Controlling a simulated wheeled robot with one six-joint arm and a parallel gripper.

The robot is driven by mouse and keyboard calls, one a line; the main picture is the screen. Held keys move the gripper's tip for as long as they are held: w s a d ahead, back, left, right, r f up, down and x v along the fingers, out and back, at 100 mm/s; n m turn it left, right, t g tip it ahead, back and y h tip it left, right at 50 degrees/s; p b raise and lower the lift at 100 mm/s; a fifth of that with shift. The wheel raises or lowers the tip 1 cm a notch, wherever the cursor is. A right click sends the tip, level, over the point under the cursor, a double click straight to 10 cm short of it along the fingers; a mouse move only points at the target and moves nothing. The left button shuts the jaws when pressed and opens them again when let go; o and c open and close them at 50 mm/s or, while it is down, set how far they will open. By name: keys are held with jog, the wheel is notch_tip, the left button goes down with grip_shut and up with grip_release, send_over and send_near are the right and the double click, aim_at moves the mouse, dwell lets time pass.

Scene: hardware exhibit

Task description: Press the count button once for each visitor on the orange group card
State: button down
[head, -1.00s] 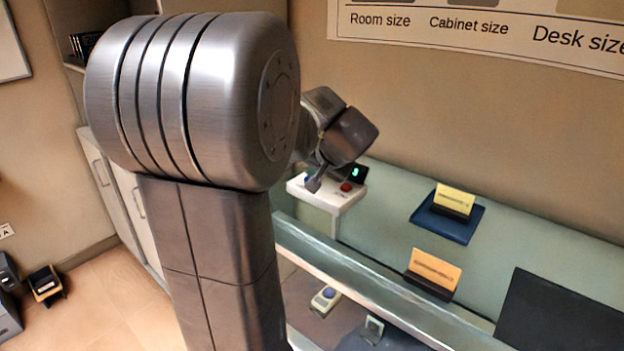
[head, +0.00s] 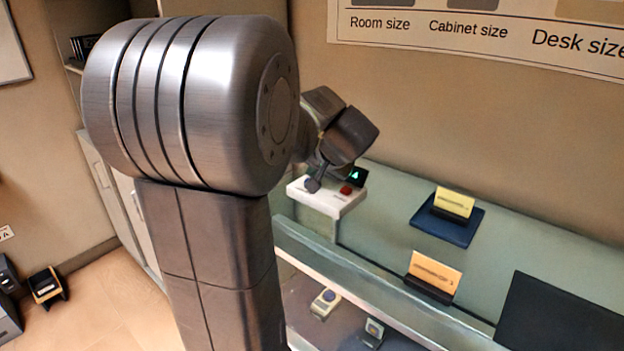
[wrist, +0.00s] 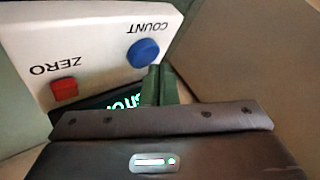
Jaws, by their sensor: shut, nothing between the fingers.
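The white counter box (head: 335,203) stands on the glass case. In the wrist view its blue COUNT button (wrist: 143,53) and red ZERO button (wrist: 64,89) show upside down. The red button also shows in the head view (head: 346,190). My gripper (head: 313,185) is shut and empty, its tips at the COUNT button, hiding that button in the head view. In the wrist view the fingertips (wrist: 156,72) are at the button's lower edge; contact cannot be told. The small display (head: 356,176) shows a green digit like 4. The orange card (head: 435,271) stands in a dark holder; its print is too small to read.
A yellow card (head: 454,202) stands on a dark blue tray (head: 446,225) further back. A black panel (head: 555,315) lies at the right. Small devices (head: 325,302) sit lower, in the case. The glass top between box and cards is clear.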

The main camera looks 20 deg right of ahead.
jog(key=shift+r, duration=0.3)
jog(key=shift+r+p, duration=1.75)
jog(key=shift+r, duration=0.75)
dwell(0.8)
notch_tip(320, 180, up, 4)
jog(key=p, duration=0.8)
jog(key=shift+f, duration=0.1)
jog(key=shift+f, duration=0.1)
notch_tip(320, 180, down, 8)
jog(key=b, duration=0.5)
jog(key=shift+r+b, duration=0.25)
jog(key=shift+b, duration=0.1)
jog(key=shift+f+b, duration=0.65)
